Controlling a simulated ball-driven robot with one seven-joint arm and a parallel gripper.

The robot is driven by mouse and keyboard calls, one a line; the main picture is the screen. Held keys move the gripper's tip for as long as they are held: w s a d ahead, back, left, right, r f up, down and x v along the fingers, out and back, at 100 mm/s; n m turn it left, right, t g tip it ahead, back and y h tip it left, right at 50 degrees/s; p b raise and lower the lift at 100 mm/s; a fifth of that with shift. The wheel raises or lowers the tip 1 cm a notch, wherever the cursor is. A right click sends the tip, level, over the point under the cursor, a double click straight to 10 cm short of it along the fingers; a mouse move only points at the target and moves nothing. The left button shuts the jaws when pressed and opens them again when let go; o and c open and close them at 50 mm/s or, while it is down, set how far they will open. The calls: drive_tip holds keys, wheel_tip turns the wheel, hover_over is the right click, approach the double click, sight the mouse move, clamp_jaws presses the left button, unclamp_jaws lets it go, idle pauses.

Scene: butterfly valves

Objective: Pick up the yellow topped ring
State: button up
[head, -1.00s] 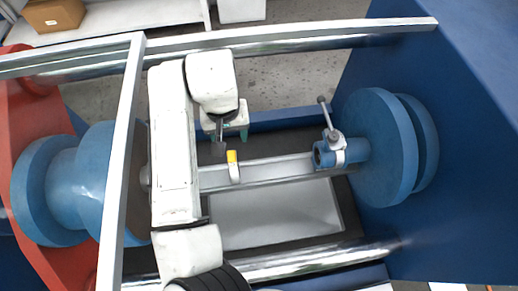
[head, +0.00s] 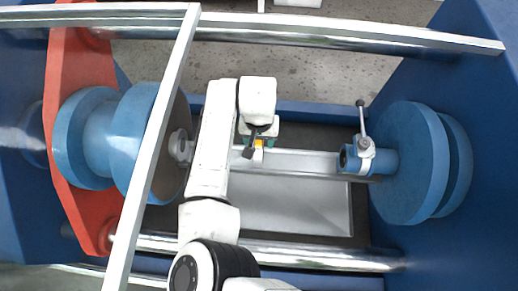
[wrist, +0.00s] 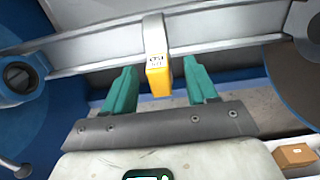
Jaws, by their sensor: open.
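The yellow-topped ring (wrist: 157,75) has a yellow block end with small dark print and a pale band (wrist: 154,33) around the grey metal bar (wrist: 95,45). In the head view the ring (head: 259,145) shows only as a small yellow patch, partly hidden by my gripper (head: 257,139). In the wrist view my gripper (wrist: 161,66) is open, its two green fingers on either side of the yellow end. Gaps show between the fingers and the ring, so it is not gripped.
A blue clamp with a metal handle (head: 366,154) sits on the bar's right, by a large blue disc (head: 408,162). Blue round parts (head: 105,140) stand left. Metal rails (head: 330,256) cross front and back, and a slanted bar (head: 150,150) crosses in front of the left parts.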

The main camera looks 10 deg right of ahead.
drive_tip(key=shift+f, duration=0.4)
clamp_jaws()
idle(1.2)
